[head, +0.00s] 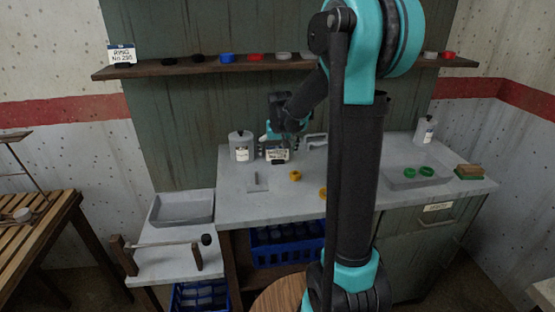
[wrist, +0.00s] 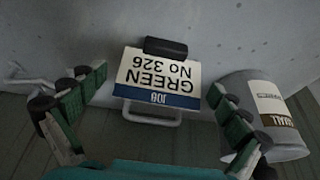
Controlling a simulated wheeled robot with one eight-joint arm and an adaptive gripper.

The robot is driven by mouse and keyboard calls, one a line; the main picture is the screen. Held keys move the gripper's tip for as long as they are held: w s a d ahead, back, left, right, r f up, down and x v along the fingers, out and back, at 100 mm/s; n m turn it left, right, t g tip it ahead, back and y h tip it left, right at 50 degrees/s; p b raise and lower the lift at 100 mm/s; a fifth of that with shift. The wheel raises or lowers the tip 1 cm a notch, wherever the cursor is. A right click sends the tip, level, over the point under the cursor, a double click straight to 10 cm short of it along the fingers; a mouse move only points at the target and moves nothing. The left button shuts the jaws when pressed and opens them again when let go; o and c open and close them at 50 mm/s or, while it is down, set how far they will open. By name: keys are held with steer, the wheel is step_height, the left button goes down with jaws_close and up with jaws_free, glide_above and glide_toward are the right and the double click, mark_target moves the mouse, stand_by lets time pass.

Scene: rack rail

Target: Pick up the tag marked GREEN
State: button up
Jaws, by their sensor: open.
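The tag (wrist: 160,78) marked GREEN No 326 is a white card with a blue band reading JOB. Its print is upside down in the wrist view, with a black block at its upper edge and a grey loop at its blue end. In the head view the tag (head: 277,155) stands on the grey bench near the back wall. My gripper (wrist: 156,86) is open, with one finger on each side of the tag and visible gaps between. In the head view my gripper (head: 284,138) is at the tag, partly hidden by my arm.
A labelled grey canister (wrist: 262,112) stands close beside one finger; it also shows in the head view (head: 241,148). A grey handled object (head: 316,141) lies on the other side. A shelf (head: 200,67) runs above.

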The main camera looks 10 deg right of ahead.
steer(key=shift+c, duration=0.2)
steer(key=c, duration=1.2)
steer(key=shift+o, duration=0.2)
